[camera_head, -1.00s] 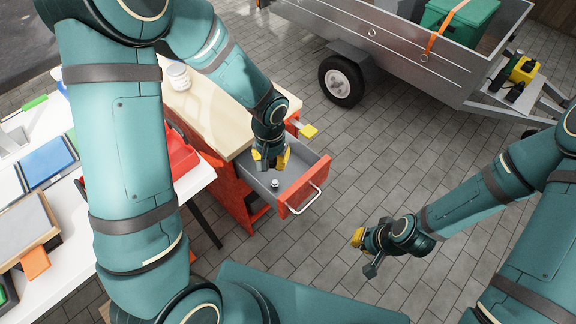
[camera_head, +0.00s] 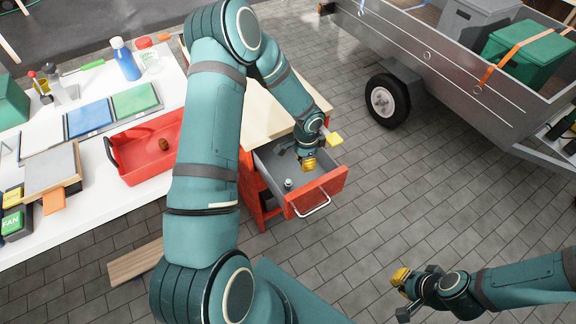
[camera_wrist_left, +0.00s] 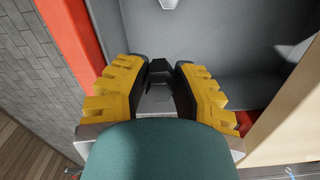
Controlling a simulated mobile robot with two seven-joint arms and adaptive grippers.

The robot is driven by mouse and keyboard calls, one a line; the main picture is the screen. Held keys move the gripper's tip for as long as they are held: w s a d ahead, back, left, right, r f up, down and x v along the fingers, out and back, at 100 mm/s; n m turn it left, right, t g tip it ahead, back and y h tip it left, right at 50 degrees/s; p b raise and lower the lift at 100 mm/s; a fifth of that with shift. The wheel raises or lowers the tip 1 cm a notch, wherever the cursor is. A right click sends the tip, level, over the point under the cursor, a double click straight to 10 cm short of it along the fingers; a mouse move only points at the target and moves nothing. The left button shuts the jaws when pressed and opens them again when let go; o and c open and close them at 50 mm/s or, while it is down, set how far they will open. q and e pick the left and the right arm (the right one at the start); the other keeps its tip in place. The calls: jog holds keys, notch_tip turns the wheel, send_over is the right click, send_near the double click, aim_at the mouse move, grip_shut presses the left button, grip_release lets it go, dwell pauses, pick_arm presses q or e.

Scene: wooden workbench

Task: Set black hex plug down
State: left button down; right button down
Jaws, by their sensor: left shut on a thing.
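My left gripper (camera_head: 308,164) is inside the open drawer (camera_head: 318,192), toward its right side, pointing down. In the left wrist view its yellow-backed fingers (camera_wrist_left: 156,75) are shut on a small dark piece, the black hex plug (camera_wrist_left: 158,67), mostly hidden between them. The drawer's grey floor (camera_wrist_left: 225,45) lies beyond the fingertips; whether the plug touches it I cannot tell. A small silver-grey piece (camera_head: 288,184) stands in the drawer, left of the gripper. My right gripper (camera_head: 402,290) hangs over the paving, with no object visible at it; its opening is unclear.
The drawer is in a red cabinet with a wooden top (camera_head: 262,118). A white table (camera_head: 85,215) at left carries a red tray (camera_head: 148,150), bottles and boxes. A trailer (camera_head: 440,60) stands behind; paving between is clear.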

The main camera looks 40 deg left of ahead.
pick_arm(q)
jog(key=b, duration=0.2)
send_over(300, 182)
jog(key=shift+m, duration=0.3)
notch_tip(300, 182, down, 6)
jog(key=shift+f, duration=0.25)
jog(key=shift+f+b, duration=0.35)
jog(key=shift+f, duration=2)
jog(key=shift+r, duration=0.1)
jog(key=shift+f, duration=0.2)
jog(key=c, duration=0.8)
grip_release()
